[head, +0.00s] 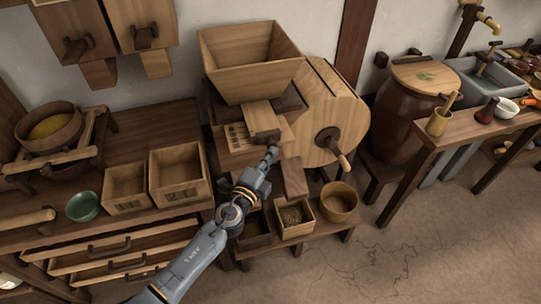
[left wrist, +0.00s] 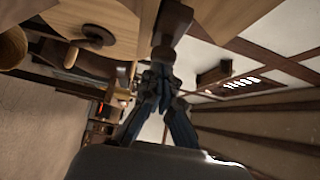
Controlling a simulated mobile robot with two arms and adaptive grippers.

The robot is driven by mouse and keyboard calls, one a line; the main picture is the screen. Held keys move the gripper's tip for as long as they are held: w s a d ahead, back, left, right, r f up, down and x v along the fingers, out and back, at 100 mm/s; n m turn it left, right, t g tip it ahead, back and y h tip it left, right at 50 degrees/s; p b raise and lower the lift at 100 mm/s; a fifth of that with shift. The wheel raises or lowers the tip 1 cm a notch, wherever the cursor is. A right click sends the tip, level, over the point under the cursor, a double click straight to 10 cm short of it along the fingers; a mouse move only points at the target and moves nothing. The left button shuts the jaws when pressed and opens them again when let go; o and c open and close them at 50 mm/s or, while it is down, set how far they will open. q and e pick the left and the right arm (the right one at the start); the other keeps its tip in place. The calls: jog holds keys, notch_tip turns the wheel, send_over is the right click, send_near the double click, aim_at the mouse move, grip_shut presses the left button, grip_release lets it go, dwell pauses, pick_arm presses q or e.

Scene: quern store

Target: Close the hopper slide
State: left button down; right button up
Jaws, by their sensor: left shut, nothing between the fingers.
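The wooden hopper (head: 250,65) is an open, tapered box at the top of the mill. The hopper slide (head: 261,116) is a light board that sticks out below it toward me, with a darker end piece (head: 267,137). My left gripper (head: 272,152) is shut and empty, just in front of and below this end piece; I cannot tell whether it touches. In the left wrist view the shut fingers (left wrist: 160,75) are close below a dark wooden piece (left wrist: 172,25). My right gripper is not in view.
The round mill housing (head: 325,115) with its crank handle (head: 343,162) stands right of the slide. A small grain box (head: 296,230) and a round tub (head: 339,201) sit below. Wooden boxes (head: 175,200) stand on the left bench. The floor at right front is clear.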

aim_at(265, 139)
pick_arm(q)
jog(key=w, duration=0.1)
jog(key=w+a+b, duration=0.1)
jog(key=w, duration=0.1)
jog(key=w+b, duration=0.1)
jog(key=shift+w+a, duration=0.35)
jog(key=shift+w, duration=0.05)
jog(key=shift+w+a, duration=0.15)
jog(key=shift+w, duration=0.2)
jog(key=shift+r, duration=0.2)
jog(key=shift+a, duration=0.1)
